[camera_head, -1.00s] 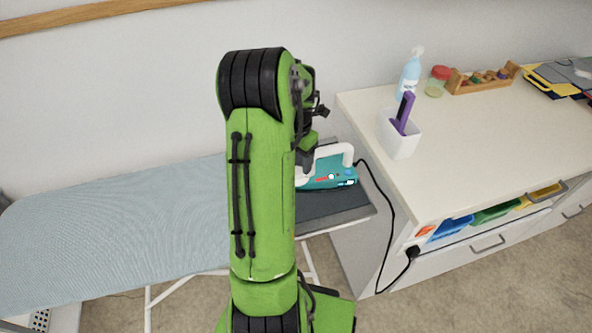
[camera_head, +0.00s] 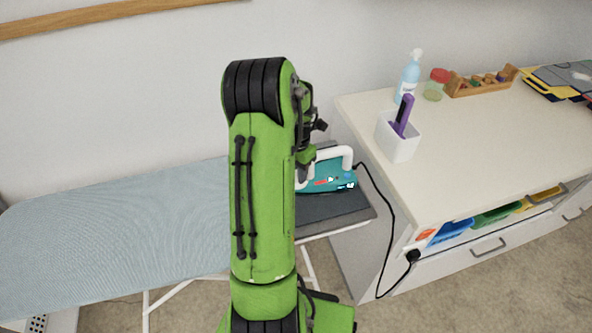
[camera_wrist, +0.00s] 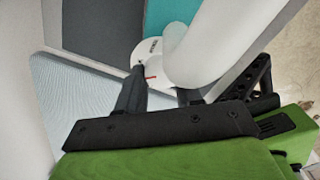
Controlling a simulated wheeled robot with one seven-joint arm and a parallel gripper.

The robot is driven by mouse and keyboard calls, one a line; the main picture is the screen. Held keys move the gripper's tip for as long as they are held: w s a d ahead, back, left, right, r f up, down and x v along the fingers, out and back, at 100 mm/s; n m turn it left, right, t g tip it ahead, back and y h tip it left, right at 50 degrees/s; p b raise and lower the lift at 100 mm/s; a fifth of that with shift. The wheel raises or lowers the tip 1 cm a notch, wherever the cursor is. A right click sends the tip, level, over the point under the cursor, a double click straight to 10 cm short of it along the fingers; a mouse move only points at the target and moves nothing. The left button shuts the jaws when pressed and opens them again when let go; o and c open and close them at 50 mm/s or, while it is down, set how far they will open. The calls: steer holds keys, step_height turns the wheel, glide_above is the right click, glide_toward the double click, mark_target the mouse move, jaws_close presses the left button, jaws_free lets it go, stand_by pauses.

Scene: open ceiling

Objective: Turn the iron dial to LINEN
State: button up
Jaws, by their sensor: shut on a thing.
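The teal iron (camera_head: 336,178) with a white handle (camera_head: 338,155) rests on the dark end of the ironing board, partly behind my arm. In the wrist view, the iron's white round dial (camera_wrist: 150,48) has small dark print and a red mark, under the handle (camera_wrist: 215,45). My gripper (camera_wrist: 158,78) is shut on the dial. One black finger shows at its near edge; the other is mostly hidden behind the handle. The dial's setting is too small to read. In the head view my arm hides the fingers and dial.
The blue-grey ironing board (camera_head: 120,230) extends left. A white counter (camera_head: 470,140) stands right, holding a white cup (camera_head: 399,138) with a purple item, a spray bottle (camera_head: 408,78) and a jar (camera_head: 436,84). The black cord (camera_head: 388,205) hangs from the iron to a socket.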

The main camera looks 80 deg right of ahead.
steer(key=m, duration=0.6)
steer(key=shift+m, duration=0.3)
steer(key=m, duration=0.5)
steer(key=shift+m, duration=0.3)
stand_by(0.5)
steer(key=o, duration=1.1)
steer(key=shift+c, duration=0.2)
step_height(320, 180, up, 16)
steer(key=p, duration=0.3)
steer(key=shift+p, duration=0.3)
steer(key=shift+f, duration=0.1)
